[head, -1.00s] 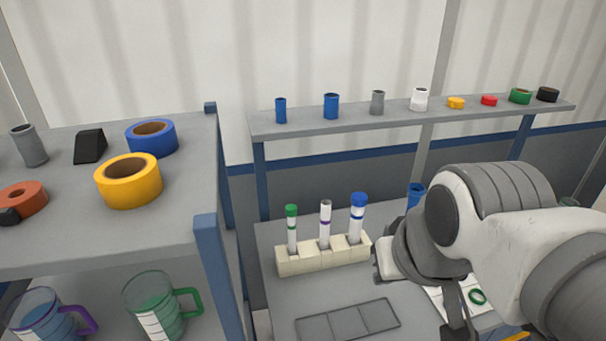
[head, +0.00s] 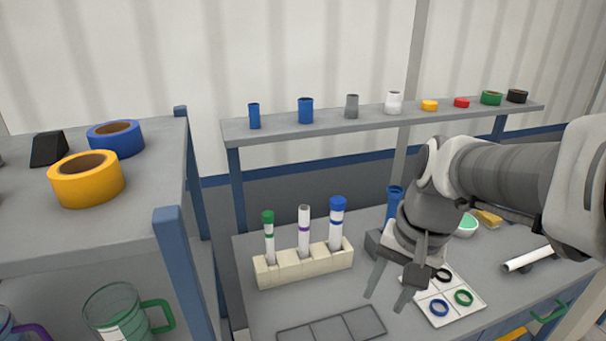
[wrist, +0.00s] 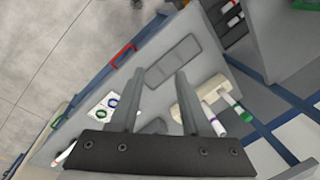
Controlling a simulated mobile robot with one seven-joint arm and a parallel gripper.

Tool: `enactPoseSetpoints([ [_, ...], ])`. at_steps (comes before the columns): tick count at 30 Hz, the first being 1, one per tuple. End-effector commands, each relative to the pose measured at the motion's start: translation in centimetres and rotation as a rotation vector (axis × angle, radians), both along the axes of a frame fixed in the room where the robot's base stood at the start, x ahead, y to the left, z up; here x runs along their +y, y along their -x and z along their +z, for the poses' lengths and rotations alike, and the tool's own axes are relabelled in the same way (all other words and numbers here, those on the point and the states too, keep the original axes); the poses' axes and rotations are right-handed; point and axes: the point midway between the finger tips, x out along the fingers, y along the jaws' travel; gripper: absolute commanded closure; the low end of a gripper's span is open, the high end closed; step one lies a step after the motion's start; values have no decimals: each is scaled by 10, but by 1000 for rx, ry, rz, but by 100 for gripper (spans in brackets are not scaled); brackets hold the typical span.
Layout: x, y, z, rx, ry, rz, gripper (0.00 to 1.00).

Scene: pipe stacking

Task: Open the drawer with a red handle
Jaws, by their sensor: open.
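The red handle (wrist: 123,55) shows in the wrist view as a small bar on the blue front edge of the workbench, beyond and left of my fingers. The drawer face it belongs to is seen too steeply to make out well, and I see no drawer sticking out there. The red handle is not visible in the head view. My gripper (head: 386,300) is open and empty above the bench, between the tube rack and the ring tray. Its two fingers (wrist: 158,75) also show in the wrist view, apart from the handle.
A green handle (head: 550,310) is on the bench front. On the bench are a rack of tubes (head: 303,265), a white tray with rings (head: 447,296) and a flat grey tray (head: 335,326). A shelf unit (head: 185,260) stands left. Open floor (wrist: 50,50) lies before the bench.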

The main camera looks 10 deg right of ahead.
Motion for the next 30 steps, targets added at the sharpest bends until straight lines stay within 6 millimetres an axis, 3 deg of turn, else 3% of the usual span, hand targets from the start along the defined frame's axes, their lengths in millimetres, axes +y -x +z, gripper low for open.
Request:
enactPoseSetpoints([
  [1,-9,-4,-21,54,-32,-73,53],
  [3,-20,-5,-45,128,-96,-222,53],
  [16,-95,-7,-173,567,-516,-1153,53],
  [30,-185,24,-318,1072,-1034,-1977,53],
])
